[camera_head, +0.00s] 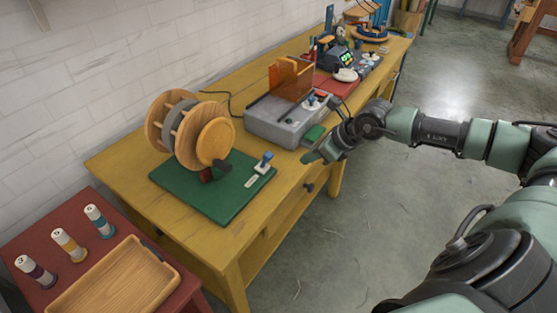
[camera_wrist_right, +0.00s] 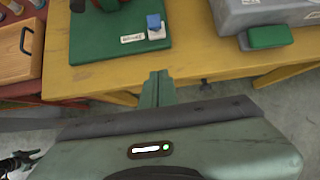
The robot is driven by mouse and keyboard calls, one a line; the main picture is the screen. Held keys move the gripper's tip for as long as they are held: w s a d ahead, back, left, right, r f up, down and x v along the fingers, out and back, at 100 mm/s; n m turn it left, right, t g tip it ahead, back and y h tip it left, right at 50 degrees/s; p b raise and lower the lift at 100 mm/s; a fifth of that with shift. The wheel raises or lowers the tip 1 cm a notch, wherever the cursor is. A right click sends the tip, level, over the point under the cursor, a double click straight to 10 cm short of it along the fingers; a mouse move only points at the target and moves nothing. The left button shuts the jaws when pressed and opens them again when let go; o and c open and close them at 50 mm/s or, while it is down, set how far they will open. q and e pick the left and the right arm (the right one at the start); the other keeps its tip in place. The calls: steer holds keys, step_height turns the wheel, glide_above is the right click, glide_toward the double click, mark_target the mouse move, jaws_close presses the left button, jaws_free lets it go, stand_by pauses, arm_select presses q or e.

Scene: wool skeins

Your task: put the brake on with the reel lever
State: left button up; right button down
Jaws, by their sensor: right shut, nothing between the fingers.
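The wooden reel (camera_head: 203,140) stands on a green base board (camera_head: 225,204) on the yellow table. The reel lever (camera_head: 265,160) has a blue knob and a white block, at the right corner of the board, beside a small white label (camera_head: 251,181). The blue-topped lever also shows in the right wrist view (camera_wrist_right: 154,23). My right gripper (camera_head: 308,158) is shut and empty, to the right of the lever and apart from it. Its closed fingers show in the wrist view (camera_wrist_right: 158,78), below the lever in the picture. My left gripper is not in view.
A grey machine (camera_head: 284,122) with an orange guard (camera_head: 291,78) and a green pad (camera_head: 315,134) stands right of the reel. A red side table (camera_head: 45,242) holds a wooden tray (camera_head: 118,285) and several labelled spools. Floor is clear in front.

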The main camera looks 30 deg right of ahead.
mark_target(265, 160)
steer(key=p+x, duration=0.2)
steer(key=x, duration=0.8)
steer(key=shift+a+r, duration=0.1)
steer(key=shift+a, duration=0.05)
steer(key=shift+w+a+r+p, duration=0.2)
steer(key=shift+w+r+p, duration=0.1)
steer(key=shift+w, duration=0.25)
steer(key=shift+w+a+r+p, duration=0.2)
steer(key=shift+w+r+p, duration=0.05)
steer(key=shift+w, duration=0.3)
steer(key=shift+w+a+r, duration=0.15)
steer(key=shift+w+a, duration=0.1)
steer(key=shift+w, duration=0.35)
steer(key=shift+w+r, duration=0.1)
steer(key=shift+r, duration=0.05)
